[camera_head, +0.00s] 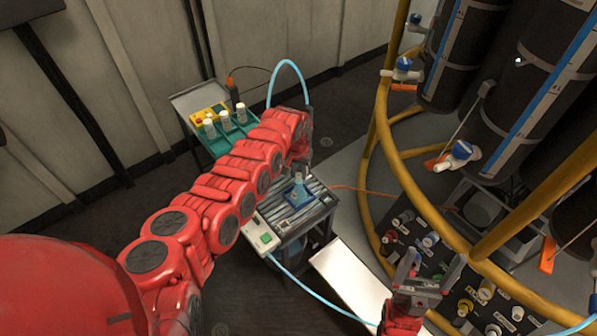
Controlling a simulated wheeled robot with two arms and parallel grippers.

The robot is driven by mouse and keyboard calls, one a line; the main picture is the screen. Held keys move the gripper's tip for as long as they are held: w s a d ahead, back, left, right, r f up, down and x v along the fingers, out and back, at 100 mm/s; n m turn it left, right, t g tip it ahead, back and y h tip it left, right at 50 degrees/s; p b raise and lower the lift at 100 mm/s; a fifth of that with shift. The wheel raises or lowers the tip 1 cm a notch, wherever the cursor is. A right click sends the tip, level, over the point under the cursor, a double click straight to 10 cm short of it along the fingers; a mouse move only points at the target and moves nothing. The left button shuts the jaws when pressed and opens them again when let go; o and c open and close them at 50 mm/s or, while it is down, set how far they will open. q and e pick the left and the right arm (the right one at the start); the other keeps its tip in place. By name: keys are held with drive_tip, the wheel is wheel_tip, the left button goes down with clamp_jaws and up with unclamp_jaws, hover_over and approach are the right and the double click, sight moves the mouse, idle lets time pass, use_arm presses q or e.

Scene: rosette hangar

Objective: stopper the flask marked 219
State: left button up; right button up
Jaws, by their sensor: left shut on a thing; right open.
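A small clear flask with bluish contents (298,190) stands upright on a blue pad on the slatted top of a small cart (314,212). No number can be read on it. My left gripper (299,163) is just above the flask's neck, pointing down. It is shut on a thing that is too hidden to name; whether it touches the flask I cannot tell. No stopper can be made out. My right gripper (429,270) is open and empty, low at the right, over the front of the dark board.
A teal rack with white-capped bottles (225,121) and a yellow box stand on a grey trolley behind my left arm. A yellow tubular frame (381,130) with black cylinders stands right. A dark board (425,240) holds several fittings. A blue hose (290,64) arches behind the gripper.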

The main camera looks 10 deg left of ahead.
use_arm(q)
drive_tip(key=shift+f, duration=0.3)
drive_tip(key=o, duration=1.6)
drive_tip(key=shift+c, duration=0.2)
drive_tip(key=shift+r+p, duration=2.65)
drive_tip(key=shift+r, duration=0.4)
clamp_jaws()
